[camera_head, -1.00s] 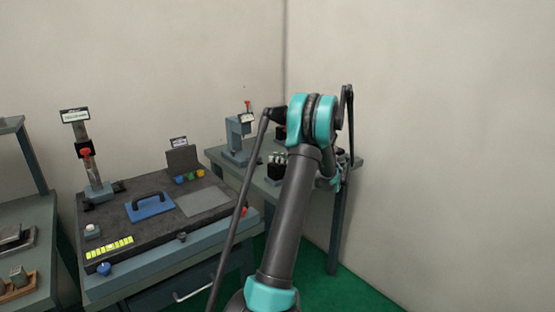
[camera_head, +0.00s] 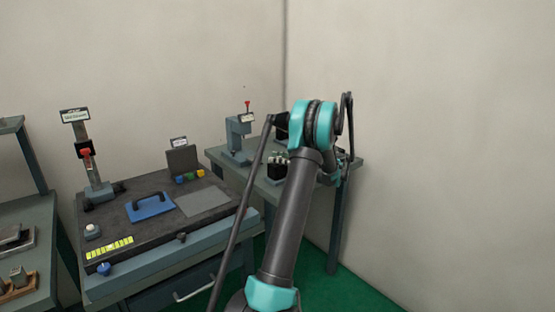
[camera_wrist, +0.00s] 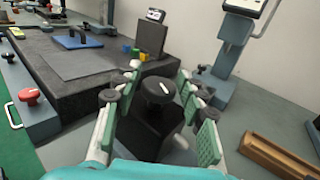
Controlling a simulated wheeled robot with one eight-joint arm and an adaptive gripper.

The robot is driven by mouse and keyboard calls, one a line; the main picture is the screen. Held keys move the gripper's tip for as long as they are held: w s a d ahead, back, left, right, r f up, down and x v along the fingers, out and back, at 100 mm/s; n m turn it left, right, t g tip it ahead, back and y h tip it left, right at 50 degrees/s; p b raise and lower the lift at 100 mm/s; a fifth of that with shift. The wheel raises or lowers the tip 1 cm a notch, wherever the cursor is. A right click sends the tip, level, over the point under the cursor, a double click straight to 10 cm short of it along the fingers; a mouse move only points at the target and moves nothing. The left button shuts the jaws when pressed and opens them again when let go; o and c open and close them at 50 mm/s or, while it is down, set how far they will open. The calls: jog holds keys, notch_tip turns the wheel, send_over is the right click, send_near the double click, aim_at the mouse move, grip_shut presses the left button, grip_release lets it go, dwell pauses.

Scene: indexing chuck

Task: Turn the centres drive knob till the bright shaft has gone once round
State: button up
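In the wrist view a round black knob (camera_wrist: 159,91) with a white mark on its top sits on a dark block (camera_wrist: 145,130). I take it for the centres drive knob, but no label on it can be read. My gripper (camera_wrist: 160,84) is open, its green-padded fingers on either side of the knob, with gaps showing. I cannot tell how far down the knob the fingertips reach. I cannot make out the bright shaft in either view. In the head view my arm hides the gripper and the knob.
A grey bench (camera_head: 340,215) stands in the corner, bearing a grey press-like stand (camera_head: 238,140). Left of it, a dark-topped table (camera_head: 120,224) carries a blue plate (camera_head: 150,207) with a handle. A wooden tray (camera_wrist: 280,157) lies right of my gripper. Walls stand close behind.

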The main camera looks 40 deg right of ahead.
jog(key=shift+o, duration=0.4)
jog(key=shift+s, duration=0.1)
jog(key=v, duration=1.2)
